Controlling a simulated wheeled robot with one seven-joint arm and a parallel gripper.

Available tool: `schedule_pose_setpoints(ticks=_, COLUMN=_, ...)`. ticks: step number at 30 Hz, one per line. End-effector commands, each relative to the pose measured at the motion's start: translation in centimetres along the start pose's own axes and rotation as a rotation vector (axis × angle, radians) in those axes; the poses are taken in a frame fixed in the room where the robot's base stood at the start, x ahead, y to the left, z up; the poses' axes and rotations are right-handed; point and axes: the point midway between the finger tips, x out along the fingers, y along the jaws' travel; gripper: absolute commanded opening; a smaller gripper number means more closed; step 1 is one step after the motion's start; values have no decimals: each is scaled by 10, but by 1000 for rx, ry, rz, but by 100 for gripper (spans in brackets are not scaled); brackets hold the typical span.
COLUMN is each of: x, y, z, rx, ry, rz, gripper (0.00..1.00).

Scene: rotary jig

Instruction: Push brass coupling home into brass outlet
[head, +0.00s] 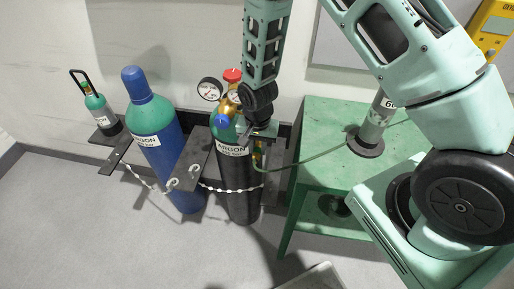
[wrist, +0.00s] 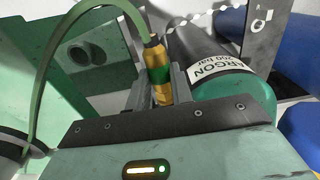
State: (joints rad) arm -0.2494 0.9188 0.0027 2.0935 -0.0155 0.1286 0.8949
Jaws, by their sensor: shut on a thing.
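The brass coupling (wrist: 158,66) has a green band and shows between the jaws of my gripper (wrist: 159,76) in the wrist view. My gripper is shut on it. A green hose (wrist: 95,8) arcs from the coupling's far end. In the head view my gripper (head: 261,131) is beside the neck of the black argon cylinder (head: 238,183). A brass regulator (head: 230,107) with gauges sits on top of that cylinder, just left of my gripper. I cannot make out the brass outlet; my gripper and arm cover that side. Whether coupling and outlet touch cannot be told.
A blue argon cylinder (head: 168,160) stands to the left behind a chain (head: 231,189). A small cylinder (head: 101,112) is further left. A green table (head: 318,147) stands right, bearing a grey cylindrical object (head: 374,130). The hose (head: 318,158) runs over the table. The floor in front is mostly clear.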

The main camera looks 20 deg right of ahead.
Motion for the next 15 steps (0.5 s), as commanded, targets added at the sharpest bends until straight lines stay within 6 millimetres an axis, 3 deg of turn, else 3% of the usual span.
schedule_pose_setpoints(ticks=8, x=0, y=0, z=-5, rx=1, ry=2, rz=-1, gripper=0)
schedule_pose_setpoints(ticks=9, x=0, y=0, z=-5, rx=1, ry=2, rz=-1, gripper=25)
schedule_pose_setpoints(ticks=11, x=0, y=0, z=-5, rx=1, ry=2, rz=-1, gripper=42)
schedule_pose_setpoints(ticks=12, x=0, y=0, z=-5, rx=1, ry=2, rz=-1, gripper=48)
schedule_pose_setpoints(ticks=15, x=0, y=0, z=-5, rx=1, ry=1, rz=-1, gripper=48)
